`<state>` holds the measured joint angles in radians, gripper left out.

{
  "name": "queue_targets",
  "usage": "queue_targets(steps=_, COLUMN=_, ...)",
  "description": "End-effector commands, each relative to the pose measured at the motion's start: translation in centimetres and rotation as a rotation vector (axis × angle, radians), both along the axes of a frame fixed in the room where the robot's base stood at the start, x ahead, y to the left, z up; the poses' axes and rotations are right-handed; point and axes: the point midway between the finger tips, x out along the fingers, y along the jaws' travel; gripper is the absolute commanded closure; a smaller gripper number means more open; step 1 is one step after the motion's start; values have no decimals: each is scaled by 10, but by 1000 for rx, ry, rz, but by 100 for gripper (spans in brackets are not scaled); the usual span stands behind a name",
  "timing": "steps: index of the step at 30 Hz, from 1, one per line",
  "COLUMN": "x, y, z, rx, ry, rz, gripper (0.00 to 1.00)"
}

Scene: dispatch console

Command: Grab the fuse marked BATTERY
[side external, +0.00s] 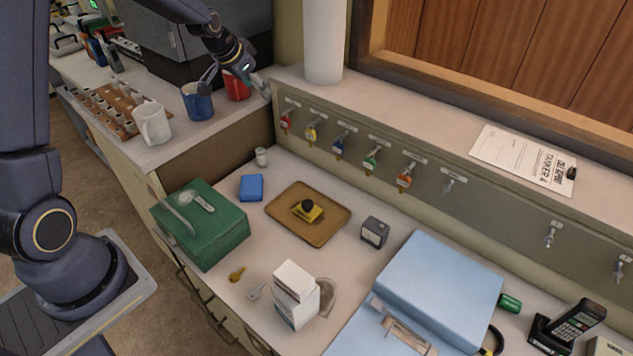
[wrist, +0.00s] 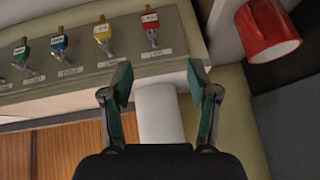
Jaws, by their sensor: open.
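I cannot make out a fuse marked BATTERY in either view; the lettering is too small. A small pale cylinder with a dark band (side external: 261,157) stands on the desk below the key panel. A green cylinder (side external: 510,302) lies right of the blue binder. I cannot tell whether either is a fuse. My gripper (side external: 236,80) is open and empty, high near the mugs at the back left. In the wrist view its fingers (wrist: 158,82) are spread, with the white post (wrist: 160,112) seen between and beyond them.
A red mug (side external: 238,86), a blue mug (side external: 197,102) and a white mug (side external: 152,123) stand on the left counter. Tagged keys hang on the panel (side external: 480,195). A green box (side external: 210,235), brown tray (side external: 330,236) and blue binder (side external: 440,285) crowd the desk.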

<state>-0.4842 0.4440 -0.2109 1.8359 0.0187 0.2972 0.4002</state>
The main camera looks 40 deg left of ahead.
Motion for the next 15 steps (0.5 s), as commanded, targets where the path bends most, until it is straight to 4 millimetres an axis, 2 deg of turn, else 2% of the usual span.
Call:
queue_targets(steps=1, x=-1, y=16, z=-32, rx=-33, ry=38, rz=33, gripper=40)
queue_targets(steps=3, x=-6, y=31, z=-67, rx=-74, ry=82, rz=70, gripper=40)
queue_targets(steps=6, x=-19, y=44, z=-104, rx=-119, ry=137, rz=110, gripper=40)
queue_targets(steps=10, x=-30, y=54, z=-129, rx=-146, ry=171, rz=142, gripper=40)
queue_targets(steps=13, x=-26, y=56, z=-142, rx=-146, ry=170, rz=146, gripper=40)
queue_targets(steps=15, x=-20, y=56, z=-157, rx=-145, ry=173, rz=145, gripper=40)
